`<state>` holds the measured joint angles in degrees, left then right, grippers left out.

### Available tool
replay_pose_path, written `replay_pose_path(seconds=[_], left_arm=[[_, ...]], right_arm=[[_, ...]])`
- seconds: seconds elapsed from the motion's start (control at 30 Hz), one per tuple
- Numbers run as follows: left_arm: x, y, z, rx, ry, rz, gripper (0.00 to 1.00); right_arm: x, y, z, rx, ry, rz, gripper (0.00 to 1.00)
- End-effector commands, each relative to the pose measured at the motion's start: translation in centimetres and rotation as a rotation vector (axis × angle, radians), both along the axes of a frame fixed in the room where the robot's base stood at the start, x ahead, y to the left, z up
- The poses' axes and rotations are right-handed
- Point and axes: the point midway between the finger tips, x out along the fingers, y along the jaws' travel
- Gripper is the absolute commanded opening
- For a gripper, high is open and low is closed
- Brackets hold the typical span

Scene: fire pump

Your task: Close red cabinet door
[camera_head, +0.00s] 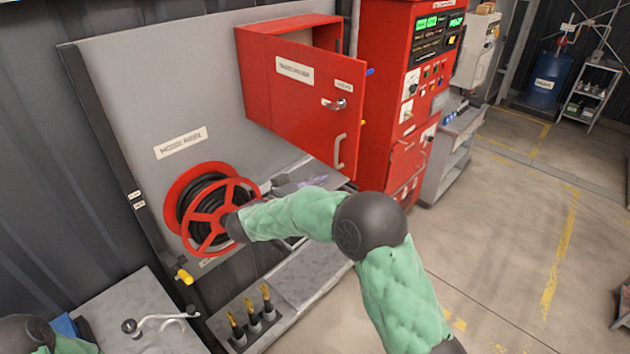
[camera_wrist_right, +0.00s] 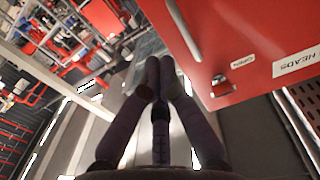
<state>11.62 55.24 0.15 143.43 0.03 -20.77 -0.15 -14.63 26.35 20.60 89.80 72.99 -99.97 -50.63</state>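The red cabinet (camera_head: 290,25) is mounted on a grey panel. Its door (camera_head: 290,105) stands partly open, with the right edge swung out from the body and a gap behind it. The door has a pale bar handle (camera_head: 340,151) low on its right side and a small metal latch (camera_head: 334,104). My right gripper (camera_head: 318,182) is below the door, left of the handle. In the right wrist view my right gripper's fingers (camera_wrist_right: 160,65) are together with nothing between them; the door (camera_wrist_right: 240,45) is to their right, apart. My left gripper is out of view.
A red hose reel (camera_head: 212,215) hangs on the panel left of my right arm. A red control cabinet (camera_head: 395,80) stands right of the door. A grey ledge (camera_head: 315,280) with several brass nozzles (camera_head: 268,300) is below. The floor at right (camera_head: 510,230) is open.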

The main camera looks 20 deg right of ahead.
Motion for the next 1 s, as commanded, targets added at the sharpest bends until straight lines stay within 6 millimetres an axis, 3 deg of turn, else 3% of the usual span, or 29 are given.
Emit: replay_pose_path(seconds=[0.3,0.5,0.7,1.0], left_arm=[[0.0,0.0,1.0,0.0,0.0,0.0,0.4],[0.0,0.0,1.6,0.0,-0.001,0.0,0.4],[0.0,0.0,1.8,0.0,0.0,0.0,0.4],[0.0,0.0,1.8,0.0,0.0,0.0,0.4]], right_arm=[[1.9,-5.8,0.1,-0.001,0.001,-0.003,0.0],[2.9,-8.4,0.1,0.0,0.0,-0.001,0.0],[3.3,-9.5,0.0,-0.001,0.0,0.001,0.0],[3.3,-9.6,0.0,-0.001,0.0,0.002,0.0]])
